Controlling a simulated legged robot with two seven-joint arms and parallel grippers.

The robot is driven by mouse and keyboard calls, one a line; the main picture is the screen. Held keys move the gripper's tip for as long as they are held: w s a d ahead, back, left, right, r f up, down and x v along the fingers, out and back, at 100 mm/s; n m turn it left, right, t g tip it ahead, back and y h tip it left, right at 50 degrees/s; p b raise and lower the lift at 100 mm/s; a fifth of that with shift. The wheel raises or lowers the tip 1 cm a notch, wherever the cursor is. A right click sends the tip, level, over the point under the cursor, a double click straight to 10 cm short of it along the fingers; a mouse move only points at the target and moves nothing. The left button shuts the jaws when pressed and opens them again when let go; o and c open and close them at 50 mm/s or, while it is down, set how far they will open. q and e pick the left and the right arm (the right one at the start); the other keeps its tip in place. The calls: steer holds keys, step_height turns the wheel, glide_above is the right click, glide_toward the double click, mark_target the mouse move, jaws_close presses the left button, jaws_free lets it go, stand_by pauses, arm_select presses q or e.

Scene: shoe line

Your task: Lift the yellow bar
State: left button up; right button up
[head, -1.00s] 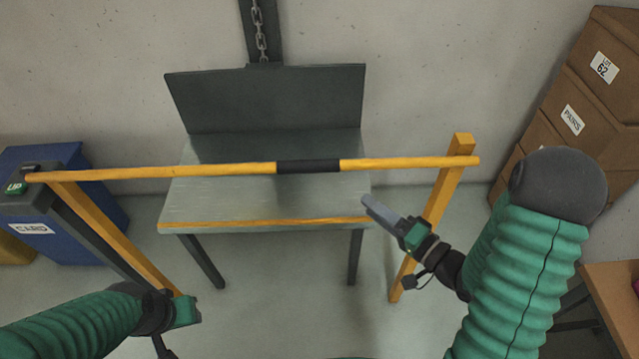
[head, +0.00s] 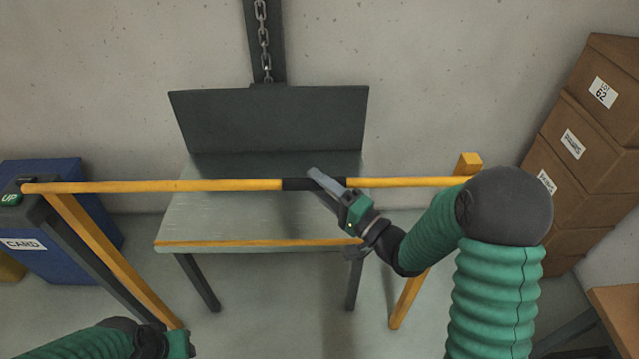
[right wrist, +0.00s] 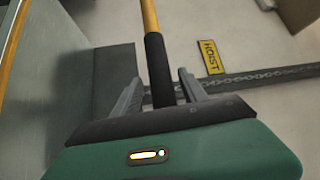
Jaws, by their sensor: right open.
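The yellow bar (head: 150,187) spans the head view from left to right, level, with a black sleeve (head: 296,184) at its middle. Its right end rests at a yellow post (head: 410,300), partly hidden by my right arm. My right gripper (head: 318,180) is open at the sleeve's right part. In the right wrist view, the sleeve (right wrist: 157,60) runs between the two open fingers of this gripper (right wrist: 159,82), with gaps on both sides. My left gripper (head: 180,345) is cut off at the bottom left, and its fingers are hidden.
A grey bench (head: 200,225) with a dark back panel (head: 270,120) stands behind the bar. A chain (head: 262,40) hangs above it. A blue bin (head: 60,260) and green UP button (head: 11,200) are left; brown boxes (head: 565,185) are right. A yellow HOIST sign (right wrist: 210,57) shows by the wrist.

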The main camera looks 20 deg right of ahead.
steer(key=shift+w+a+r, duration=0.1)
steer(key=shift+w+a, duration=0.15)
steer(key=shift+a, duration=0.4)
steer(key=shift+d, duration=0.55)
steer(key=c, duration=0.3)
steer(key=shift+d, duration=0.25)
steer(key=c, duration=0.5)
steer(key=shift+s+a, duration=0.1)
steer(key=shift+a, duration=0.2)
jaws_close()
